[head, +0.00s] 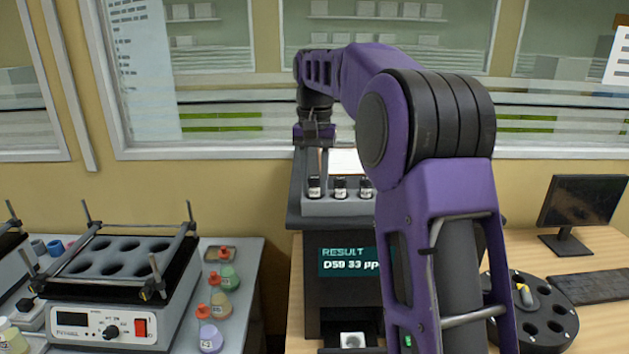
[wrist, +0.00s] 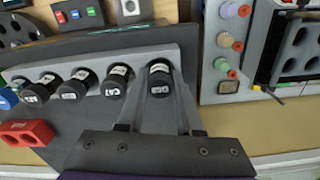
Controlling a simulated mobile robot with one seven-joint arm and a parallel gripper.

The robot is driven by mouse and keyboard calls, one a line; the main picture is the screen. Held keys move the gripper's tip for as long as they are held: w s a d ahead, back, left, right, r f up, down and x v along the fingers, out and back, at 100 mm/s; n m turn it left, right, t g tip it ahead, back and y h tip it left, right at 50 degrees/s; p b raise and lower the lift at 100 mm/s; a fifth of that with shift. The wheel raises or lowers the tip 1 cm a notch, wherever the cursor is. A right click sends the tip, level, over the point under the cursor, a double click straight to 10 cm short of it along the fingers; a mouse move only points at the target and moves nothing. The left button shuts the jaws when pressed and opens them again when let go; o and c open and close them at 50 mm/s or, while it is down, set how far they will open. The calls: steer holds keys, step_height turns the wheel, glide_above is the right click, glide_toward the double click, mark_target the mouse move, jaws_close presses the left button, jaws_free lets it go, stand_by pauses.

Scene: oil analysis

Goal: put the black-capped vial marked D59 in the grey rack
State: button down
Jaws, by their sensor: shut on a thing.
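My gripper (wrist: 160,100) is shut on a black-capped vial (wrist: 159,72) whose upside-down label seems to read D59. In the head view my gripper (head: 318,160) is above the left end of the grey rack (head: 337,208), and the vial (head: 314,188) is below it. The vial is upright, in line with the other vials and at about their height. In the wrist view it is at the right end of the grey rack (wrist: 186,58). Its base is hidden, so I cannot tell how deep it sits.
More black-capped vials (wrist: 113,80) stand in the rack beside the held one. A red block (wrist: 25,133) lies near the rack. The screen (head: 349,261) below shows a D59 result. A shaker (head: 110,290) and coloured flasks (head: 222,305) stand left; a black carousel (head: 540,320) stands right.

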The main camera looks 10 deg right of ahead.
mark_target(314, 177)
steer(key=c, duration=0.6)
jaws_free()
steer(key=shift+f, duration=0.1)
step_height(314, 177, up, 12)
steer(key=shift+r, duration=0.1)
